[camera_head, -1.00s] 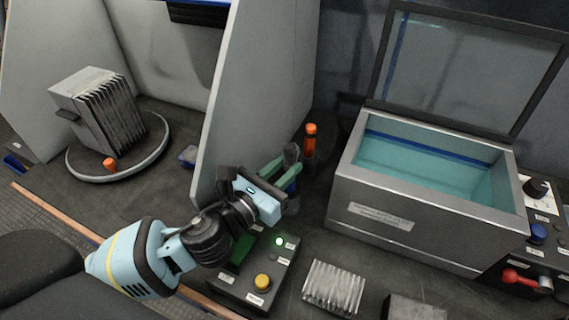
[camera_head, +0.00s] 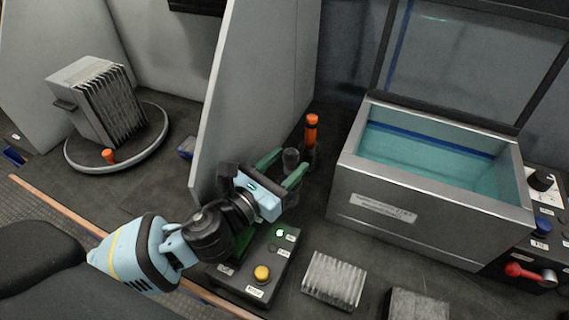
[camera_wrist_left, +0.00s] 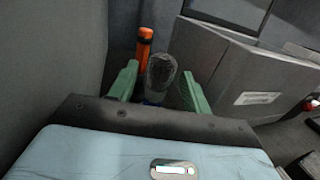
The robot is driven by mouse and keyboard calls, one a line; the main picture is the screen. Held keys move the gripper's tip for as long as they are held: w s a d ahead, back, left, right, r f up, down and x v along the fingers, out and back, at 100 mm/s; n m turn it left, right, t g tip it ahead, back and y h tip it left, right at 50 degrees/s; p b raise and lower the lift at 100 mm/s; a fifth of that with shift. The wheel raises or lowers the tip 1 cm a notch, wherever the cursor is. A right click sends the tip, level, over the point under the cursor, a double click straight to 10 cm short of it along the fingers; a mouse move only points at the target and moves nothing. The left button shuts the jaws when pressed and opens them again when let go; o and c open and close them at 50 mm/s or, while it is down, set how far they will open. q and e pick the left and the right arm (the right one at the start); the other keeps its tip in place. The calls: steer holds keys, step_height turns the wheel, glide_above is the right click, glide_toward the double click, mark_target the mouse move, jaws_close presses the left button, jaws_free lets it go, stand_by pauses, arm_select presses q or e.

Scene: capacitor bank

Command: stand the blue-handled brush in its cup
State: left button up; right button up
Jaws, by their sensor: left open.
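The brush (camera_head: 291,158) shows as a dark grey, rounded bristle head pointing up. In the left wrist view the brush (camera_wrist_left: 160,72) stands between the fingers, with a bit of blue at its lower end. My left gripper (camera_head: 282,170) is open, its green fingers on either side of the brush; the left wrist view shows gaps beside it at the gripper (camera_wrist_left: 158,88). The brush's lower part is hidden by the gripper, so I cannot tell whether it stands in a cup. My right gripper is not in view.
An orange-handled tool (camera_head: 311,132) stands upright just behind the brush, in a dark holder. A grey partition (camera_head: 245,90) rises close on the left. An open tank (camera_head: 400,225) is on the right. A button box (camera_head: 240,279) and a finned block (camera_head: 334,280) lie in front.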

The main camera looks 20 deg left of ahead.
mark_target(285, 156)
arm_select(q)
steer(key=shift+r, duration=0.35)
steer(key=r, duration=0.1)
steer(key=s+r+p, duration=0.1)
steer(key=r, duration=0.1)
steer(key=shift+d+p, duration=0.2)
steer(key=shift+p, duration=0.1)
steer(key=s+d+r+p, duration=0.1)
steer(key=s+d, duration=0.3)
steer(key=s, duration=1)
steer(key=shift+s+d+r+p, duration=0.15)
steer(key=shift+s+p, duration=0.05)
steer(key=shift+p, duration=0.1)
